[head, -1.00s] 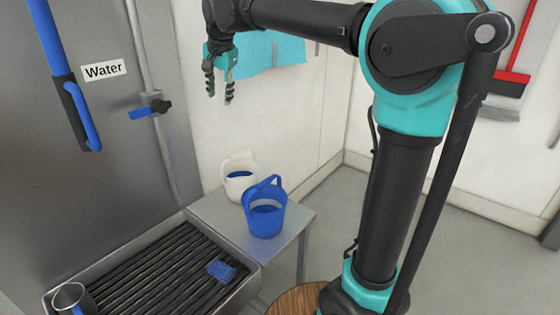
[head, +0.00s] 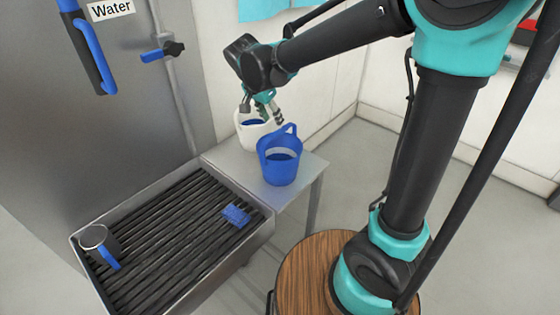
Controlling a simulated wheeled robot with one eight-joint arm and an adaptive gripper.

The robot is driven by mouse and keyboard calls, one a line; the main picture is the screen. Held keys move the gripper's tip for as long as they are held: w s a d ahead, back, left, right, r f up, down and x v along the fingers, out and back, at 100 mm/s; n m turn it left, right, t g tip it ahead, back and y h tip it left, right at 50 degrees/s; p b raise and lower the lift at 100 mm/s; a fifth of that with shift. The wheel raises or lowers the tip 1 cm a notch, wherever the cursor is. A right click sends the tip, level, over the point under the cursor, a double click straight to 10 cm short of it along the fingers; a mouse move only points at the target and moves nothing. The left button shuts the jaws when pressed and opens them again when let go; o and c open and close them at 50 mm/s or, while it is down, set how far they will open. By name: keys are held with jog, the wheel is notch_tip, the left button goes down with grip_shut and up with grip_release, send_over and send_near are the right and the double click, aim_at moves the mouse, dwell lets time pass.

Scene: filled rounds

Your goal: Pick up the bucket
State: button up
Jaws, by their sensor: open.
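A blue bucket (head: 279,171) stands upright on a small metal table (head: 232,163). Its handle is raised and blue liquid shows inside. A white bucket (head: 248,138) with blue liquid stands behind it to the left. My gripper (head: 271,114) is open and empty, pointing down, with its fingers in front of part of the white bucket in the picture. It is close to the top of the blue bucket's handle; I cannot tell whether it touches either bucket. The gripper hides part of the white bucket's rim.
A slatted sink (head: 255,230) adjoins the table at the left, with a metal mug (head: 98,244) and a blue brush (head: 236,214) on its slats. A blue-handled tap (head: 162,52) is on the wall above. The floor right of the table is clear.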

aim_at(279, 130)
jog(key=x, duration=0.4)
jog(key=shift+w+x, duration=0.15)
jog(key=shift+x, duration=1.1)
jog(key=shift+w+x, duration=0.15)
jog(key=shift+x, duration=1.1)
jog(key=shift+d+r, duration=0.1)
jog(key=shift+c, duration=0.4)
grip_shut()
